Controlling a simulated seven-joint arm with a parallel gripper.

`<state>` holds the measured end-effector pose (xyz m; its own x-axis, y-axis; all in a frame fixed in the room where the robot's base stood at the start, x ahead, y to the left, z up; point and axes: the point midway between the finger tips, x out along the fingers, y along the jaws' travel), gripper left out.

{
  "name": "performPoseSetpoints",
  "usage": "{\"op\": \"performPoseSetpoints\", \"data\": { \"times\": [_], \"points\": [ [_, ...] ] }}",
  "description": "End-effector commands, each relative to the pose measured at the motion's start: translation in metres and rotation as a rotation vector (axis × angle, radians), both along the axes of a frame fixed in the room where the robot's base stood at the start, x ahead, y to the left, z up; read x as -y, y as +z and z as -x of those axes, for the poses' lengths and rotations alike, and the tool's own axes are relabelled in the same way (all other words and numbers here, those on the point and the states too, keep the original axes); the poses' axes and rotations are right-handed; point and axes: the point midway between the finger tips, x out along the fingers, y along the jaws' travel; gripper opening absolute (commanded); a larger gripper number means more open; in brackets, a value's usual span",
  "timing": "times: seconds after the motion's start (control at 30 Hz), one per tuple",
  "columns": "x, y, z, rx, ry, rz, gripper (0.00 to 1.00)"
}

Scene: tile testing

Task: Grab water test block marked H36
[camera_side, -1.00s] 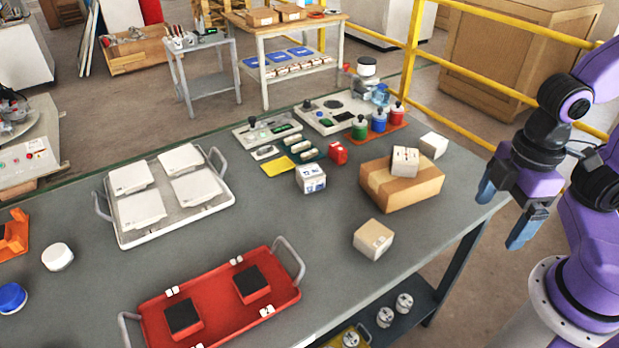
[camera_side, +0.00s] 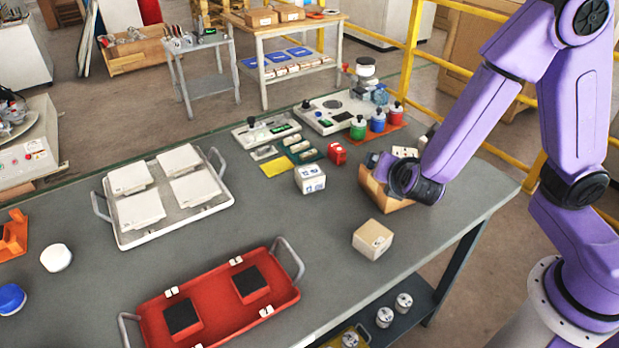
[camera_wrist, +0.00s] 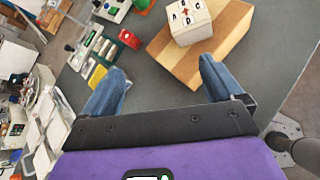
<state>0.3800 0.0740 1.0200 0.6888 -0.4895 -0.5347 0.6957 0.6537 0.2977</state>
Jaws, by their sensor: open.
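No mark reading H36 can be made out on any block. A tan block (camera_side: 372,239) stands nearer the front edge. My gripper (camera_wrist: 160,84) is open and empty, its blue fingers apart near the box. In the side view my arm mostly hides it.
A white tray (camera_side: 207,208) with several pale tiles and a red tray (camera_side: 210,308) with two dark-topped pieces lie on the left.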

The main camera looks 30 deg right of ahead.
Motion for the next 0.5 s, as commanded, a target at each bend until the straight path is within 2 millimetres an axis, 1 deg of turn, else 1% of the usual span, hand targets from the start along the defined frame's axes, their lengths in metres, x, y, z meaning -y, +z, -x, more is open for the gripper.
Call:
{"op": "performPoseSetpoints", "data": {
  "times": [0.03,0.1,0.2,0.3,0.4,0.5],
  "points": [
    [-0.010,-0.008,-0.011,0.005,0.078,0.066,0.94],
    [-0.027,-0.018,-0.026,0.018,0.191,0.144,0.94],
    [-0.050,-0.034,-0.042,0.026,0.345,0.239,0.94],
    [-0.071,-0.049,-0.052,0.032,0.469,0.306,0.94],
    [-0.084,-0.060,-0.056,0.032,0.555,0.345,0.94],
    [-0.091,-0.066,-0.059,0.032,0.596,0.364,0.94]
  ]
}}
